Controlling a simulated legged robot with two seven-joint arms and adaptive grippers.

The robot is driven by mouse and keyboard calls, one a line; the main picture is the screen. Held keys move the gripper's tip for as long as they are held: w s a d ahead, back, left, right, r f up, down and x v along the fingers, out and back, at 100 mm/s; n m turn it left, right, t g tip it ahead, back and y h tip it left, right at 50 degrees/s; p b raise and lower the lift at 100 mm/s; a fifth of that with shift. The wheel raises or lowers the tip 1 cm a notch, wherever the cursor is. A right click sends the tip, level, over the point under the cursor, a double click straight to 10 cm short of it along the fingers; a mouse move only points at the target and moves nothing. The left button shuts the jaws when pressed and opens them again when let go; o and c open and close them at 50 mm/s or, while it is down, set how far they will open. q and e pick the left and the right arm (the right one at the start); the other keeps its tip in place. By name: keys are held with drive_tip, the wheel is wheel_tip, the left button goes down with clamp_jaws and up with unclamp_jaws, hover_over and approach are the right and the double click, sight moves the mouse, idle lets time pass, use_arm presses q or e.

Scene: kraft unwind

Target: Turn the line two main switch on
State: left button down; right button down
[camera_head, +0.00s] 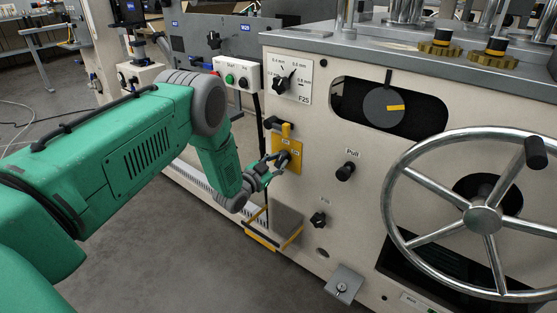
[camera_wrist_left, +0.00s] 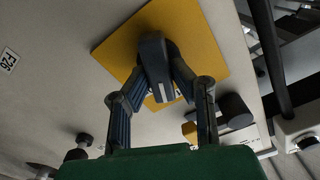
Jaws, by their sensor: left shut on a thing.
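The main switch is a dark rotary knob (camera_head: 285,157) on a yellow plate (camera_head: 293,166) on the pale machine front. My left gripper (camera_head: 274,164) reaches the plate from the left and is shut on the knob. In the left wrist view, the knob (camera_wrist_left: 153,58) stands between the two fingers of my left gripper (camera_wrist_left: 157,80), in front of the yellow plate (camera_wrist_left: 195,30). The fingers hide part of the knob and the plate's markings, so I cannot read its position. My right gripper is not in view.
A thickness dial (camera_head: 282,85) is above the plate. A Pull knob (camera_head: 346,171) and a large handwheel (camera_head: 483,219) are to the right. A yellow-edged step (camera_head: 280,226) juts out below. A start box (camera_head: 236,78) stands behind, at upper left.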

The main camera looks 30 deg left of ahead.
use_arm(q)
drive_tip(key=m, duration=0.3)
drive_tip(key=shift+d+p, duration=0.1)
drive_tip(key=shift+p, duration=0.25)
drive_tip(key=m, duration=0.3)
drive_tip(key=shift+d+f+m, duration=0.1)
drive_tip(key=shift+m, duration=0.2)
drive_tip(key=m, duration=0.3)
drive_tip(key=shift+f, duration=0.2)
drive_tip(key=shift+s+d+f+m, duration=0.1)
drive_tip(key=shift+m, duration=0.8)
drive_tip(key=shift+d+f+m, duration=0.1)
drive_tip(key=shift+m, duration=0.8)
drive_tip(key=shift+f+m, duration=0.1)
drive_tip(key=shift+m, duration=0.2)
drive_tip(key=c, duration=1.4)
unclamp_jaws()
drive_tip(key=shift+c, duration=0.2)
drive_tip(key=shift+o, duration=0.2)
drive_tip(key=shift+r, duration=0.25)
